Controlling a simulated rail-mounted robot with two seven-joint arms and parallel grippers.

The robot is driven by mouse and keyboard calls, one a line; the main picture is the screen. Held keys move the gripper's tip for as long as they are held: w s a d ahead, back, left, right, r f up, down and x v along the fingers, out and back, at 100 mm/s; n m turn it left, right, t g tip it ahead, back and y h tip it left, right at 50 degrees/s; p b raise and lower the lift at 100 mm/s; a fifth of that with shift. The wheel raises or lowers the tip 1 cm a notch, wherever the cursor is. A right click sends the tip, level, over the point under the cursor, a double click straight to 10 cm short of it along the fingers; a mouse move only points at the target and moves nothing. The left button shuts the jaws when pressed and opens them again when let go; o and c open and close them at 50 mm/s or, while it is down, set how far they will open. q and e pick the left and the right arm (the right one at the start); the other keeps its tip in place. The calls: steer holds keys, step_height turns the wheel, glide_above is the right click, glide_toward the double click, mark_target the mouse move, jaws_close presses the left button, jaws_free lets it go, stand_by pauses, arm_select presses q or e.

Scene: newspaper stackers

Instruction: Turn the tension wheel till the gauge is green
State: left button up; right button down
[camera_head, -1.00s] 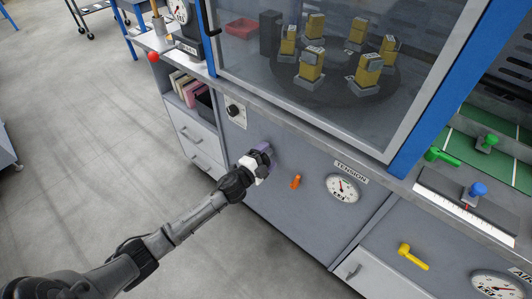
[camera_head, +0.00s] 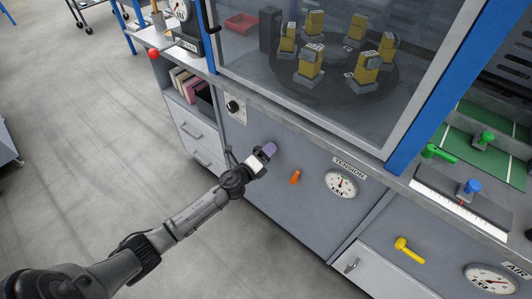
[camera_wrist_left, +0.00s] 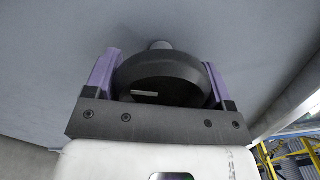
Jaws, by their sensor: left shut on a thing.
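The tension wheel is a round black knob (camera_wrist_left: 160,78) on a short shaft, in the left wrist view. My left gripper (camera_wrist_left: 158,80) is shut around it, with one purple finger on each side. In the head view my left gripper (camera_head: 268,149) is at the grey cabinet front, and its fingers hide the wheel. The TENSION gauge (camera_head: 341,184) is a round white dial to the right of the gripper. A small green patch shows near the top of its dial, and its needle points roughly upward. The needle is too small to read exactly. My right gripper is out of view.
An orange lever (camera_head: 295,177) sits between the gripper and the gauge. A dark knob (camera_head: 233,106) is above left. A yellow lever (camera_head: 402,244) and the AIR gauge (camera_head: 491,279) are at the lower right. The floor to the left is clear.

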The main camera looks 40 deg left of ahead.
arm_select(q)
steer(key=shift+m, duration=0.6)
steer(key=o, duration=0.9)
steer(key=shift+c, duration=0.2)
steer(key=shift+s, duration=0.1)
steer(key=shift+s, duration=0.3)
steer(key=s+p, duration=0.2)
steer(key=s, duration=1.1)
